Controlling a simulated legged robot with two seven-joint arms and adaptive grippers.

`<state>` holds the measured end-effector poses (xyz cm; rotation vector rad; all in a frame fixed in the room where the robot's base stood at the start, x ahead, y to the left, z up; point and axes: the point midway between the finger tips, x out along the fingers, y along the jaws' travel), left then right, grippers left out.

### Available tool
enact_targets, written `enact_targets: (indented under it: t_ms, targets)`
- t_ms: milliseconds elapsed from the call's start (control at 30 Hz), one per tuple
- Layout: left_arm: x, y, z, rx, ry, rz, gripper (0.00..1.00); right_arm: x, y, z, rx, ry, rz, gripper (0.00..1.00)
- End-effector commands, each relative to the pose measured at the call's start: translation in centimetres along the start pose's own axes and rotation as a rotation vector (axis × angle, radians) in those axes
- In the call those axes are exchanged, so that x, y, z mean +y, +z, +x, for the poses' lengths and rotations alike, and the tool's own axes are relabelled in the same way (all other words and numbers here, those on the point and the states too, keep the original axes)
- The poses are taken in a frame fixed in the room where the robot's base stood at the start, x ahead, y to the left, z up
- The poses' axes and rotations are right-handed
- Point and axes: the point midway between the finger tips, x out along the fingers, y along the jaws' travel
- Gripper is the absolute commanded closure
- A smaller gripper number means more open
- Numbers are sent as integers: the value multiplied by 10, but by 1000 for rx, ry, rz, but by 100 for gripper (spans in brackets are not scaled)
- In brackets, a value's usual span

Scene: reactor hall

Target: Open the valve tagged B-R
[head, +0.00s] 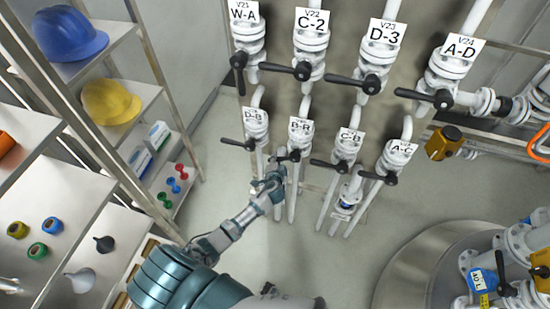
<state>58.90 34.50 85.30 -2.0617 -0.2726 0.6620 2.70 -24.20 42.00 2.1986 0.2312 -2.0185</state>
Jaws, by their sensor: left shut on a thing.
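The valve tagged B-R (301,133) is in the lower row of white valves, second from the left. Its white tag faces me and its black handle (293,156) points left, toward my gripper. My left gripper (274,174) is at the handle's left end, just below and left of the valve body. It is shut on the handle, and its fingers hide the handle's end. My right gripper is not in view.
The valve tagged D-B (256,124) is close on the left, C-J (346,147) and A-C (396,154) on the right. Upper valves include C-2 (311,46). Shelves with a blue helmet (68,34) and yellow helmet (110,102) stand left. Open floor lies below.

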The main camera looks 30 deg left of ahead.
Motion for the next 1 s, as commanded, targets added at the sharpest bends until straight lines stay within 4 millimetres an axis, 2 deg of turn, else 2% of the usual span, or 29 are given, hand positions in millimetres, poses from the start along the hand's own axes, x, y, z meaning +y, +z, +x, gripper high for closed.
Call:
enact_targets:
  t_ms: [33, 367, 700, 1000]
  targets:
    - [11, 9, 2, -10, 26, -39, 100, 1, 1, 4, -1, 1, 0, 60]
    - [40, 1, 4, 48, 143, -324, 100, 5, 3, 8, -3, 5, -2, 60]
    - [67, -16, 1, 108, 262, -609, 100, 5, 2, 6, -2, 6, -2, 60]
    - [82, -32, -2, 151, 343, -804, 100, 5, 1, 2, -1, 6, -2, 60]
